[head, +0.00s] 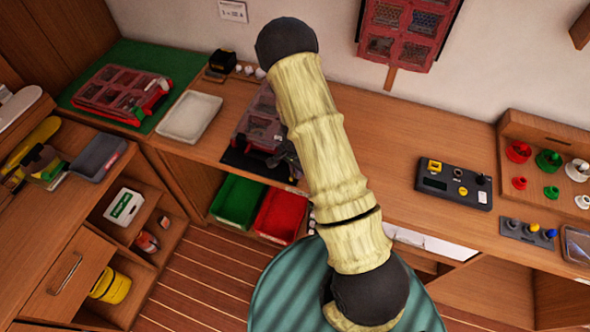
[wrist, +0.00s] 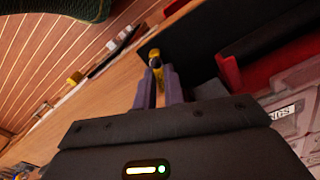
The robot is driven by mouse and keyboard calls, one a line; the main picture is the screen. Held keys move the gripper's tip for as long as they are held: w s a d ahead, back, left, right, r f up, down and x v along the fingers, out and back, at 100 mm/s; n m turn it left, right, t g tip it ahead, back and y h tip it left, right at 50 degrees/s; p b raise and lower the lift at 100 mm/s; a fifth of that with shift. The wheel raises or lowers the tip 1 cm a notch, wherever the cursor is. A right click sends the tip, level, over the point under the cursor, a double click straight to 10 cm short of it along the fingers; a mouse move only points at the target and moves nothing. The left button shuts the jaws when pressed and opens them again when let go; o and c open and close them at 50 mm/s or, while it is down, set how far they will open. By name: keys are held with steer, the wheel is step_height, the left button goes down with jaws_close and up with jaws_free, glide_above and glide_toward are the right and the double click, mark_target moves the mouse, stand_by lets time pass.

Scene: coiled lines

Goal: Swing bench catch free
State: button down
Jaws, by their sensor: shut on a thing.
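My gripper (wrist: 158,80) shows in the wrist view, its two grey-purple fingers shut on a small yellow piece, the catch (wrist: 154,53), at the edge of a dark mat (wrist: 190,38). The fingertips partly cover the catch, and its exact angle is hard to tell. In the head view my gripper (head: 287,158) is mostly hidden behind my arm, over the bench (head: 405,125) beside the middle case (head: 263,122). The catch cannot be made out there. The red edge of that case (wrist: 230,73) stands right of my fingers in the wrist view.
On the bench, a white tray (head: 190,117) and another red case (head: 122,92) lie to the left. A black control box (head: 453,184) stands to the right. Green (head: 238,200) and red (head: 280,212) bins sit below. Bench space between my arm and the control box is clear.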

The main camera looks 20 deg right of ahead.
steer(key=m, duration=0.3)
steer(key=shift+s+d+m, duration=0.15)
steer(key=shift+s+m, duration=0.1)
steer(key=shift+m, duration=0.15)
steer(key=m, duration=0.3)
steer(key=shift+s+r+m, duration=0.1)
steer(key=shift+s+m, duration=0.2)
steer(key=m, duration=0.1)
steer(key=m+p, duration=0.1)
steer(key=m, duration=0.1)
steer(key=shift+s+m, duration=0.25)
steer(key=shift+m, duration=0.05)
steer(key=shift+s+m+p, duration=0.15)
steer(key=shift+m+p, duration=0.15)
steer(key=shift+m, duration=0.9)
steer(key=c, duration=1.5)
jaws_free()
step_height(320, 180, up, 17)
steer(key=shift+r+p, duration=0.15)
steer(key=shift+p, duration=0.2)
